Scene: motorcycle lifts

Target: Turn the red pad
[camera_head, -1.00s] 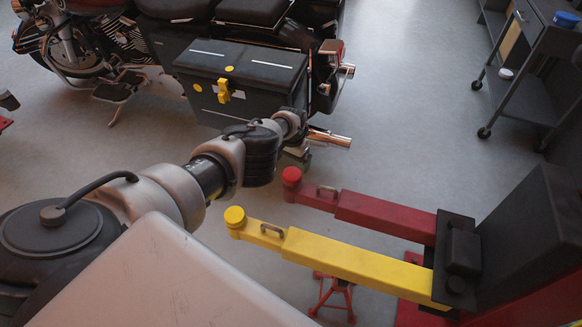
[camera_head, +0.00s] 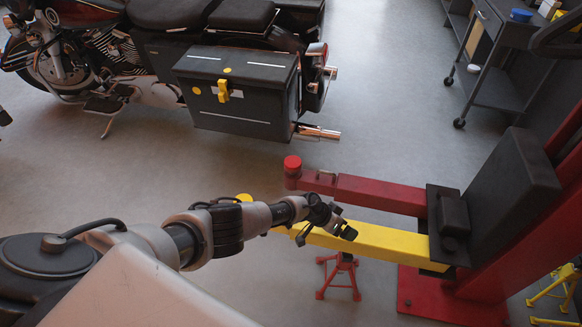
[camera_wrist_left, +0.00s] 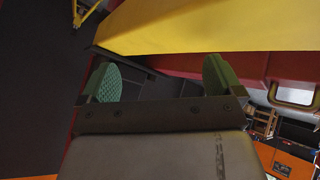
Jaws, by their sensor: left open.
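The red pad (camera_head: 292,163) is a round cap on the free end of the red lift arm (camera_head: 370,192), in the middle of the head view. My left gripper (camera_head: 347,230) is at the yellow lift arm (camera_head: 375,243), to the right of and below the red pad in the picture, clear of it. In the left wrist view its two green-padded fingers (camera_wrist_left: 161,78) are apart with nothing between them. The yellow arm (camera_wrist_left: 210,25) crosses the top of that view. Whether the gripper touches the yellow arm, I cannot tell. My right gripper is out of view.
A yellow pad (camera_head: 245,198) on the yellow arm's end is partly hidden by my arm. A motorcycle with a black side case (camera_head: 240,85) stands behind. A red stand (camera_head: 338,277) is under the arms. A dark cart (camera_head: 505,60) is at top right. Open floor lies between.

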